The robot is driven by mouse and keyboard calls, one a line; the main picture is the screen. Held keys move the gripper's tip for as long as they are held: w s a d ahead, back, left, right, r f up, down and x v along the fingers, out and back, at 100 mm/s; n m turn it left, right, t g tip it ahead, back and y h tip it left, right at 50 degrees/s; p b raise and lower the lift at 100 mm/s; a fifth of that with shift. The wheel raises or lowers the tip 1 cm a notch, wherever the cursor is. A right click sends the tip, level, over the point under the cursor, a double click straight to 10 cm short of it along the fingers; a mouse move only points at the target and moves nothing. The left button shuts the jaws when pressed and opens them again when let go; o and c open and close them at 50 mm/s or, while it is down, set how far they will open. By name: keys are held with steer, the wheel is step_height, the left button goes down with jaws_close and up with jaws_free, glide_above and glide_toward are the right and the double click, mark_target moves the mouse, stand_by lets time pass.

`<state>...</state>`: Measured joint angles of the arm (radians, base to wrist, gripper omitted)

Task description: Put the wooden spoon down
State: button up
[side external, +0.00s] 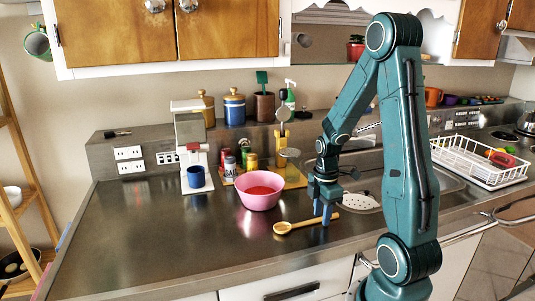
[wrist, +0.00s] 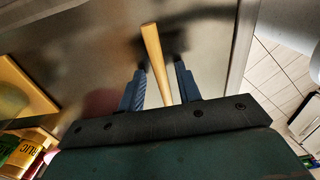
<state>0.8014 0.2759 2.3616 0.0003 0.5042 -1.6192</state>
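The wooden spoon (side external: 284,227) lies on the dark counter (side external: 150,240), with its bowl to the left and its handle pointing right, at the front of the counter. My gripper (side external: 326,219) points down over the handle, with its blue fingers close to the counter. In the wrist view, the handle (wrist: 153,50) runs between the two fingers of my gripper (wrist: 160,70), which stand apart with a gap on each side of it. The handle's far end is hidden behind the gripper body in the wrist view.
A pink bowl (side external: 259,196) with red contents stands left of and behind the spoon. A blue mug (side external: 195,177) sits by a white machine. A sink lies to the right. The left counter is clear.

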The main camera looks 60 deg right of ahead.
step_height(320, 180, up, 14)
steer(key=shift+d+f, duration=0.15)
steer(key=shift+f, duration=0.05)
stand_by(0.7)
stand_by(0.5)
steer(key=s+a+r+m+t, duration=0.1)
steer(key=a+r+m+t, duration=0.1)
steer(key=a, duration=0.9)
steer(key=s+a+r+m+t, duration=0.2)
steer(key=a+m, duration=0.5)
steer(key=a, duration=0.4)
step_height(320, 180, up, 2)
steer(key=shift+s+r+t, duration=0.15)
steer(key=shift+t, duration=0.65)
steer(key=shift+o, duration=0.6)
steer(key=shift+a, duration=0.1)
steer(key=shift+m, duration=0.3)
